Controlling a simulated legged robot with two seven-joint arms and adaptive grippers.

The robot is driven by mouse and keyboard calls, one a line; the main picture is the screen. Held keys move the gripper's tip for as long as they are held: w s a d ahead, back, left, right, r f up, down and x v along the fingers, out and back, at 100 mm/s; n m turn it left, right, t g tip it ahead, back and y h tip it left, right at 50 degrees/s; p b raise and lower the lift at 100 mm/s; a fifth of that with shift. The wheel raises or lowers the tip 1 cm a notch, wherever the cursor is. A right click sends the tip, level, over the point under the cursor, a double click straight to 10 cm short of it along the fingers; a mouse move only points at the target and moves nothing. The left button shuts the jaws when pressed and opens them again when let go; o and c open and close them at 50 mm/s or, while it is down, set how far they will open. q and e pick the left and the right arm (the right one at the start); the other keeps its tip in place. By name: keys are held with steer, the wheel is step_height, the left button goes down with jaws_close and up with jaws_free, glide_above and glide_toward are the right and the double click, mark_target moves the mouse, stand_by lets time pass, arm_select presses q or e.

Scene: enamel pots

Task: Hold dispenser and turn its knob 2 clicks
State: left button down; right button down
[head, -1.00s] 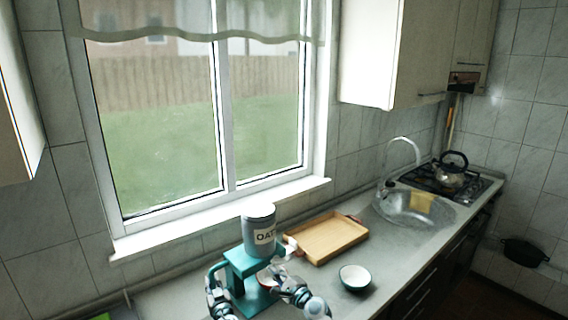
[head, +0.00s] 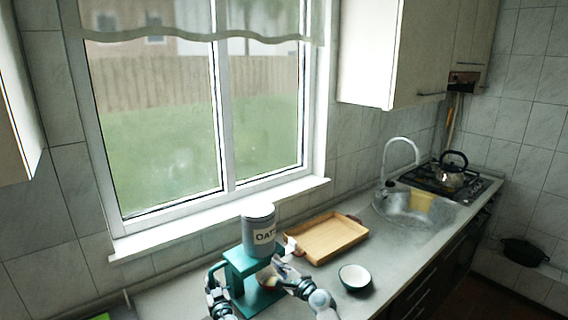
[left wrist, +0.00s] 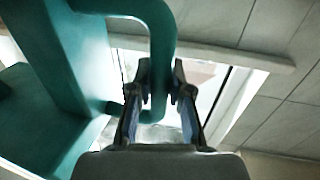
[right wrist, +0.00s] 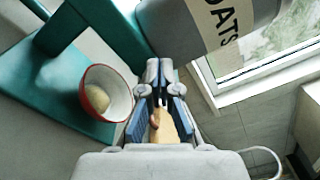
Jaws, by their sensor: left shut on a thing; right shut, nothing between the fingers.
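The dispenser is a grey OATS canister (head: 259,232) on a teal stand (head: 240,262), upright on the counter. My left gripper (head: 212,284) is shut on the stand's teal side handle (left wrist: 162,62), with a finger on each side. My right gripper (head: 278,270) is shut and empty, close in front of the stand below the canister. A white part (head: 290,246), which looks like the knob, juts from the dispenser's right side, apart from the right fingertips. A red bowl with a white inside (right wrist: 105,93) stands on the stand's base and holds a small pale heap.
A wooden tray (head: 328,238) lies behind and right of the dispenser. A teal bowl with a white inside (head: 355,277) stands on the counter to the right. The sink (head: 410,207) and a kettle (head: 453,177) on the stove are farther right.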

steer(key=shift+a+r, duration=0.1)
steer(key=shift+r, duration=0.05)
stand_by(0.4)
steer(key=shift+s+a+r, duration=0.15)
steer(key=shift+r, duration=0.05)
steer(key=v, duration=0.6)
steer(key=shift+s, duration=0.1)
steer(key=shift+w+a+f+m+h, duration=0.3)
steer(key=shift+w+a+f+h, duration=0.25)
steer(key=shift+w+a, duration=0.3)
steer(key=shift+w+a+f+m+h, duration=0.3)
steer(key=shift+w+a+f+h, duration=0.3)
steer(key=shift+a, duration=0.4)
steer(key=shift+w+a+f+m+h, duration=0.3)
steer(key=shift+w+a+f+h, duration=0.15)
steer(key=shift+w+a, duration=0.45)
steer(key=shift+w+d, duration=0.3)
steer(key=shift+d, duration=0.15)
steer(key=shift+r, duration=0.25)
